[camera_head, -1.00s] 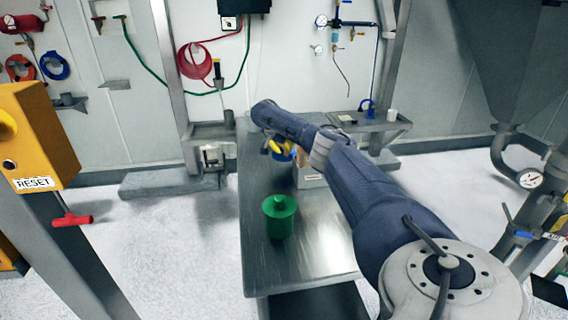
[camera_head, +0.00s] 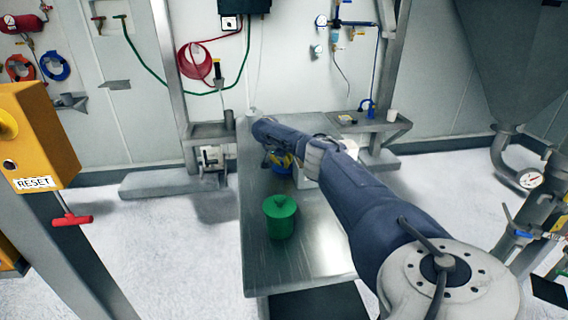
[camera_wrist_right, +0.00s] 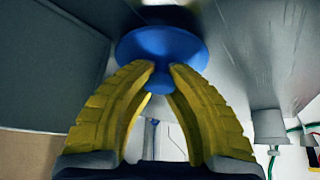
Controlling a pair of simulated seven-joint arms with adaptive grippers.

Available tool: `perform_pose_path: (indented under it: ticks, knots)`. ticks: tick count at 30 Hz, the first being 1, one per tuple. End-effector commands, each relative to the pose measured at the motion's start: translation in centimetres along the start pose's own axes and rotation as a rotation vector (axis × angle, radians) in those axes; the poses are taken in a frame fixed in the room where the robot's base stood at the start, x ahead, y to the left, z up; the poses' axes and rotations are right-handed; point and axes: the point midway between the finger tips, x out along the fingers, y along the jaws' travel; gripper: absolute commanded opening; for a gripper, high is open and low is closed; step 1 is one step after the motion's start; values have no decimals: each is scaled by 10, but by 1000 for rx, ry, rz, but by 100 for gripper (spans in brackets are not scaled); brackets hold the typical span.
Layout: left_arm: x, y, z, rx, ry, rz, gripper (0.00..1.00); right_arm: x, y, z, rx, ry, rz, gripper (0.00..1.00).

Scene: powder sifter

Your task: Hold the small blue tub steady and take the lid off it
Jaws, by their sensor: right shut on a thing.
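My right gripper (camera_head: 279,159) has yellow fingers and is over the steel table, partly hidden behind my own arm. The blue tub (camera_head: 283,169) shows only as a small blue patch just below the fingers. In the right wrist view a round blue lid (camera_wrist_right: 157,42) with a short knob faces the camera. The fingertips (camera_wrist_right: 159,73) are shut on that knob from both sides. The tub's body is hidden behind the lid, so I cannot tell whether lid and tub touch. My left gripper is not in view.
A green lidded jar (camera_head: 280,219) stands on the steel table (camera_head: 300,262), nearer than the blue tub. A pale box (camera_head: 304,178) is right of the tub, partly behind my arm. The table's near part is clear around the jar. A yellow RESET box (camera_head: 38,130) stands at left.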

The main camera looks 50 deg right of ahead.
Motion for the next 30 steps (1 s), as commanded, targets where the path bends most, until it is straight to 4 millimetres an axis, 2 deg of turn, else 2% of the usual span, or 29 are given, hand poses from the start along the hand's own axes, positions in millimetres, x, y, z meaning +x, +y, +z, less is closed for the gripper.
perform_pose_path:
  ticks: [5,6,12,23,30]
  knots:
    - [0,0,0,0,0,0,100,2,0,2,0,-1,0,0]
    - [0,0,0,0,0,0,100,3,0,2,1,-1,0,16]
    - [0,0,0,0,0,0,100,2,0,1,0,0,0,38]
    - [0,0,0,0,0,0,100,-2,0,0,-1,0,-1,38]
    - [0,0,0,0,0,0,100,-23,0,0,-2,-1,-2,38]
